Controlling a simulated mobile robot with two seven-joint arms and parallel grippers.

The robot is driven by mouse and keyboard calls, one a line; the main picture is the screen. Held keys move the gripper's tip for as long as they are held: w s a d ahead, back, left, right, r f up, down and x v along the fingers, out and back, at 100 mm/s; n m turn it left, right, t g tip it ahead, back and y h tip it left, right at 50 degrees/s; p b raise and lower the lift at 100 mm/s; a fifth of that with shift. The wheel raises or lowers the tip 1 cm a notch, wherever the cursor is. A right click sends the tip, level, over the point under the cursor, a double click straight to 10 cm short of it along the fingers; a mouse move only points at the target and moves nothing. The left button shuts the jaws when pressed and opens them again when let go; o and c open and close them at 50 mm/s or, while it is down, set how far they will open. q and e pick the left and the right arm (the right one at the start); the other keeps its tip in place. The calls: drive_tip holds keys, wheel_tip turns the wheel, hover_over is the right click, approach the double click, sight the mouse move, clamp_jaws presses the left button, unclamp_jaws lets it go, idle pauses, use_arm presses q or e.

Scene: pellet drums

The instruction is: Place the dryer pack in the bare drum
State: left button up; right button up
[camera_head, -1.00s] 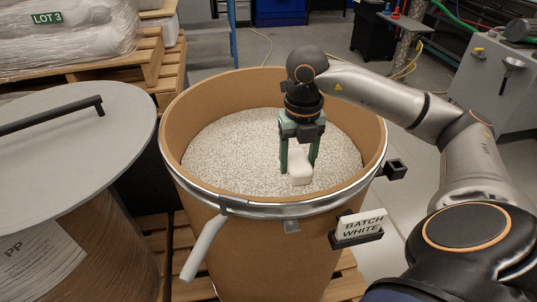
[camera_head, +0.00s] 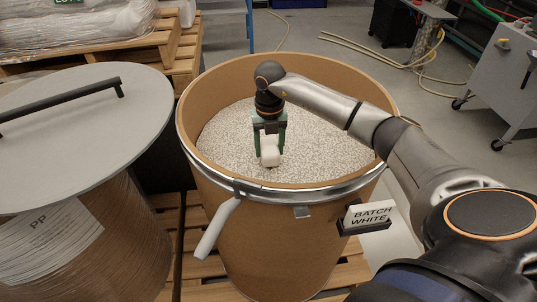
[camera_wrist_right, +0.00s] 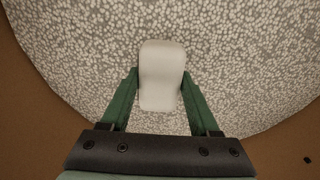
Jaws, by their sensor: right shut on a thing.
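The bare drum (camera_head: 286,235) is an open brown fibre drum with a metal rim, part filled with pale speckled pellets (camera_head: 325,140). My right gripper (camera_head: 269,155) is inside the drum's mouth, pointing down, its green fingers shut on the white dryer pack (camera_head: 270,154). In the right wrist view, the pack (camera_wrist_right: 160,75) sits between the fingertips (camera_wrist_right: 160,85) against a background of pellets. I cannot tell whether the pack touches the pellets. My left gripper is not in view.
A second drum (camera_head: 85,250) marked PP stands at left, covered by a grey lid (camera_head: 75,135) with a black handle. A "BATCH WHITE" card (camera_head: 368,214) is on the bare drum's front right. Wrapped sacks (camera_head: 75,22) lie on a pallet behind; a grey cabinet (camera_head: 500,75) stands at right.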

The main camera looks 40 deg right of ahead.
sight(268, 145)
drive_tip(key=shift+w+f, duration=0.2)
drive_tip(key=shift+f, duration=0.1)
drive_tip(key=shift+f+p, duration=0.3)
drive_tip(key=shift+f, duration=1.2)
drive_tip(key=shift+f, duration=0.2)
drive_tip(key=o, duration=1.5)
drive_tip(key=shift+c, duration=0.2)
drive_tip(key=shift+r, duration=0.1)
wheel_tip(268, 145, up, 12)
drive_tip(key=shift+r+b, duration=0.15)
drive_tip(key=shift+b, duration=0.3)
